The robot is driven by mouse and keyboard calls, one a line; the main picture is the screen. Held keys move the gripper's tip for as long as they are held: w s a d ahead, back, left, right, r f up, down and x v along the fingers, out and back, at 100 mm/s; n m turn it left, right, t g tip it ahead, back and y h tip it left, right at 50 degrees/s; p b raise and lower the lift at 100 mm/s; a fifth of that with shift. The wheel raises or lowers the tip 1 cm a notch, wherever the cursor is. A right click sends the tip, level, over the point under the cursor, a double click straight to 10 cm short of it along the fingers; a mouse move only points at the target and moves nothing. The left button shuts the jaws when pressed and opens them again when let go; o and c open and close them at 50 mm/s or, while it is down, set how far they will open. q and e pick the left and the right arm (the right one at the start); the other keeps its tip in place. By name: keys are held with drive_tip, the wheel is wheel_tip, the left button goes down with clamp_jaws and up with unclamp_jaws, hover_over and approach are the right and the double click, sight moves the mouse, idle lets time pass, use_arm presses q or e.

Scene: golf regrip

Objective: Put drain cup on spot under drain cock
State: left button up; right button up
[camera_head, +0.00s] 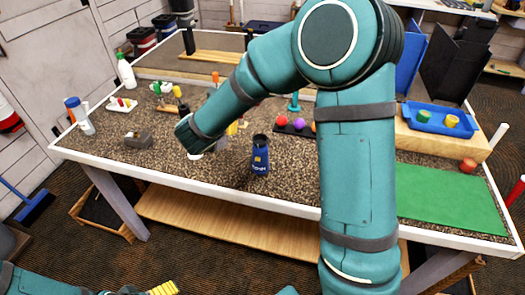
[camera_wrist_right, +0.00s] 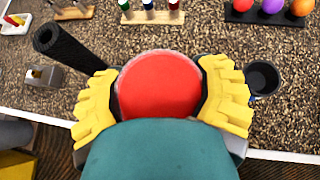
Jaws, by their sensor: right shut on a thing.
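My right gripper (camera_wrist_right: 160,92) has its yellow fingers on both sides of a round red-topped thing (camera_wrist_right: 158,85) and is shut on it. In the head view my right wrist hides most of this gripper; a bit of white (camera_head: 195,155) shows below it. A blue cup-like container (camera_head: 260,155) with a dark open top stands upright on the bench, right of the wrist; its opening also shows in the right wrist view (camera_wrist_right: 262,78). I cannot tell which is the drain cup. I cannot make out the drain cock or spot. My left gripper (camera_head: 163,289) is partly cut off at the bottom.
A black ribbed tube (camera_wrist_right: 70,50) lies left of the red thing. A grey block (camera_head: 138,140), a rack of coloured balls (camera_head: 296,128) and bottles stand on the bench (camera_head: 225,172). A green mat (camera_head: 445,212) and blue tray (camera_head: 430,125) are right.

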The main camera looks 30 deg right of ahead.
drive_tip(key=w+d+f+m+g+h+b, duration=0.1)
drive_tip(key=w+d+f+m+g+h, duration=0.1)
drive_tip(key=w+d+m+g+h, duration=0.45)
drive_tip(key=d+f, duration=0.1)
drive_tip(key=f, duration=0.2)
drive_tip(key=d+f+t+y+b, duration=0.1)
drive_tip(key=f, duration=0.2)
drive_tip(key=w+d+f+y+b, duration=0.1)
drive_tip(key=f, duration=0.3)
drive_tip(key=shift+d+f+y, duration=0.1)
drive_tip(key=shift+d+y, duration=0.15)
drive_tip(key=shift+s, duration=0.1)
drive_tip(key=o, duration=0.7)
drive_tip(key=shift+f+b, duration=0.1)
drive_tip(key=shift+b, duration=0.2)
drive_tip(key=o, duration=0.5)
